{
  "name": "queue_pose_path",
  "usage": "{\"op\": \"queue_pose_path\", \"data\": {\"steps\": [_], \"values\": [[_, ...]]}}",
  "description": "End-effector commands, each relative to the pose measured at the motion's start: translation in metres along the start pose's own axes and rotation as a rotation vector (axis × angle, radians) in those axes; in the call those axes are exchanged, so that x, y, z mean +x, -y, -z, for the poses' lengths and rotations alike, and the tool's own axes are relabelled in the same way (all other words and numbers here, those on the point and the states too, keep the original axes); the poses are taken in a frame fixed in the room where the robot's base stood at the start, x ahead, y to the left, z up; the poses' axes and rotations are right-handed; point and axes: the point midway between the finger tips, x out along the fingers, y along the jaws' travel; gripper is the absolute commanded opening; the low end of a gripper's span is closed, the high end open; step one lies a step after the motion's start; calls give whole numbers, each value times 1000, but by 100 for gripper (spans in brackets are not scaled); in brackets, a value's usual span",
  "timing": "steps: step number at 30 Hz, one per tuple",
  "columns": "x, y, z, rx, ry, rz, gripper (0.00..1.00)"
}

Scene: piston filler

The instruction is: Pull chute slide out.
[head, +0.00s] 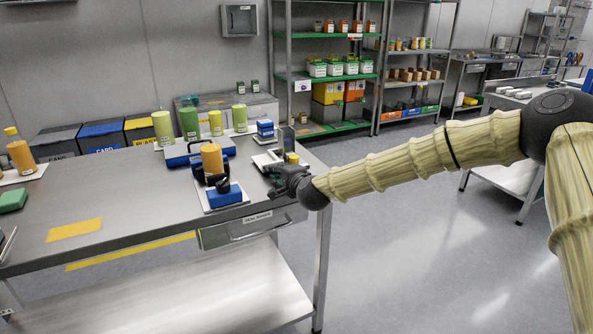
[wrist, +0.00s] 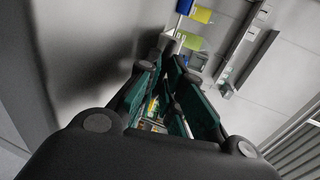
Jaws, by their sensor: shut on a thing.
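My gripper (head: 283,181) is at the right end of the steel bench, low beside a small white-and-grey device (head: 266,160) with a yellow cylinder on it. Its dark fingers are shut on a small part at the device's near side, which I take to be the chute slide; the fingers hide most of it in the head view. In the wrist view the green-padded fingers (wrist: 172,75) converge toward a small grey part (wrist: 167,42), and the exact contact is hard to make out. How far the slide is out cannot be told.
Left of my gripper stands a blue device with an orange cylinder (head: 212,157) on a white plate. Green cylinders (head: 189,122) stand at the bench's back. A drawer (head: 240,232) hangs under the bench edge (head: 150,238). The floor (head: 420,260) to the right is clear.

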Motion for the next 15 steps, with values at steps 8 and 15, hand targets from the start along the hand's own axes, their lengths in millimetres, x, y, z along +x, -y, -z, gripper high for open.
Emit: {"op": "queue_pose_path", "data": {"steps": [8,15], "values": [[-1,-5,2,3,-2,-7,14],[0,-4,0,1,1,-5,18]]}}
